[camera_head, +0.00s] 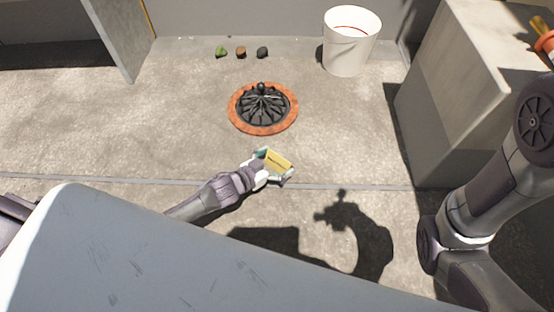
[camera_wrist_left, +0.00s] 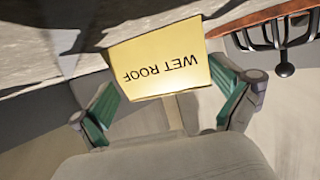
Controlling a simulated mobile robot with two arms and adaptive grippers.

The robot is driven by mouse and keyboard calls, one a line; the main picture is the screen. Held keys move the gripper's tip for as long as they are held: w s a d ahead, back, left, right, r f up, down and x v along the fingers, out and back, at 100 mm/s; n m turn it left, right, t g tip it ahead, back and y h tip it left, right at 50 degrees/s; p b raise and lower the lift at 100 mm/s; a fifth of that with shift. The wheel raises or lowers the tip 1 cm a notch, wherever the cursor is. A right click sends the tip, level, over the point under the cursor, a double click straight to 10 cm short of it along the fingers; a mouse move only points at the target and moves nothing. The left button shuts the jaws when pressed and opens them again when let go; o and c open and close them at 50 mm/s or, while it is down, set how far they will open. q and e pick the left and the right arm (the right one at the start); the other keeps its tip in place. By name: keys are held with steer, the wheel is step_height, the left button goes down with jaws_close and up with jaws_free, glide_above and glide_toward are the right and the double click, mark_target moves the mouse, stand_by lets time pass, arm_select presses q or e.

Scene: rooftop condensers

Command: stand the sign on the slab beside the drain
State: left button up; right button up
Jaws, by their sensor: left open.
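The sign (camera_head: 277,160) is a small yellow board on the concrete slab, just in front of the drain. In the left wrist view the sign (camera_wrist_left: 160,62) reads "WET ROOF" upside down, and a pale post runs down from it. My left gripper (camera_head: 274,167) is open, its green-padded fingers to either side of the sign's post with gaps. The drain (camera_head: 263,108) is a black domed grate in a rust-orange ring; part of the drain (camera_wrist_left: 283,42) shows at the upper right of the wrist view. Whether the sign's foot touches the slab is hidden. My right gripper is out of view.
A white bucket (camera_head: 351,42) stands at the back right, and a big concrete block (camera_head: 465,85) at the right. Three small stones, green (camera_head: 221,52), brown (camera_head: 241,52) and dark (camera_head: 262,53), lie behind the drain. The slab left of the drain is clear.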

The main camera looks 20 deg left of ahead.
arm_select(q)
steer(key=shift+r, duration=0.1)
steer(key=p+v, duration=0.2)
steer(key=v, duration=0.1)
steer(key=p+v, duration=0.2)
steer(key=v, duration=0.1)
steer(key=p+v, duration=0.2)
steer(key=v, duration=0.2)
steer(key=shift+w+d+r+p, duration=0.15)
steer(key=shift+r+p, duration=0.25)
steer(key=shift+p+v, duration=0.5)
steer(key=shift+v, duration=0.7)
steer(key=shift+f, duration=0.2)
